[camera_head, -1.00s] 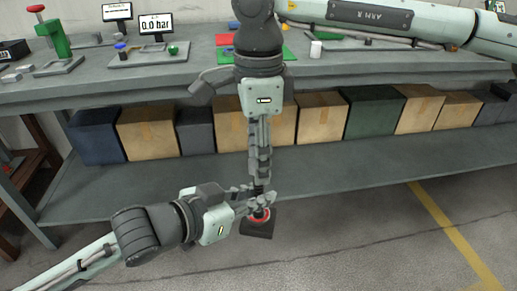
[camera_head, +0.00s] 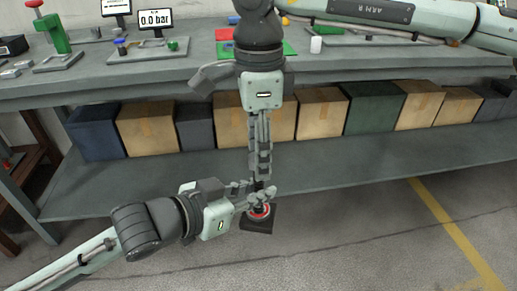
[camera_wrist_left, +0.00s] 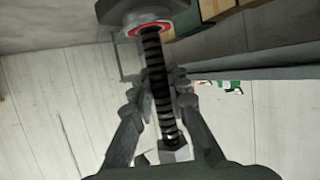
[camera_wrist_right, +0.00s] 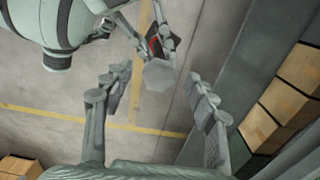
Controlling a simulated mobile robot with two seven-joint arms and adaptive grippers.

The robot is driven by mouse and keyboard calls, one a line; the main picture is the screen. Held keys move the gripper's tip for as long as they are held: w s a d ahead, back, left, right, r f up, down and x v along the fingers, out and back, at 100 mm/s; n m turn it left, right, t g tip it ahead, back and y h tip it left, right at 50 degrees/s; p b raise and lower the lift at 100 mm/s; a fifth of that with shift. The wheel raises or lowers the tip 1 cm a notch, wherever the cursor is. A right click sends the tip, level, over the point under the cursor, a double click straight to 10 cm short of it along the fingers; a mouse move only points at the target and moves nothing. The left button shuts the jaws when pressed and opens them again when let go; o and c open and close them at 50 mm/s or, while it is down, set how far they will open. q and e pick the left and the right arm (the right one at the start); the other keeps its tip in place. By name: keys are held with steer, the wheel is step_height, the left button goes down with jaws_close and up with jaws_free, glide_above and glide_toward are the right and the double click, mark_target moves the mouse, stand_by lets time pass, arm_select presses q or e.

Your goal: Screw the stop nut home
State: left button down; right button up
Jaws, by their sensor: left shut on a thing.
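The screw jack has a dark square base (camera_head: 257,225) with a red ring (camera_head: 261,210) and a black threaded rod (camera_wrist_left: 158,85). My left gripper (camera_head: 258,190) is shut on the rod, with a finger on each side in the left wrist view (camera_wrist_left: 160,90). A grey hexagonal piece, which looks like the stop nut (camera_wrist_right: 158,75), sits at the rod's end; it also shows in the left wrist view (camera_wrist_left: 177,151). My right gripper (camera_wrist_right: 160,80) is open, pointing down above the jack. The hexagonal piece appears between its fingers but farther away. The thread under that piece is partly hidden.
A workbench (camera_head: 400,66) with monitors and fixtures stands behind. Cardboard boxes (camera_head: 320,112) and dark crates line its lower shelf (camera_head: 350,165). The jack is held in front of this shelf's edge. The floor (camera_head: 350,240) in front is clear, with a yellow line.

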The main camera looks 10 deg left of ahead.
arm_select(q)
steer(key=shift+r, duration=0.2)
arm_select(e)
step_height(320, 180, up, 12)
stand_by(0.4)
stand_by(0.5)
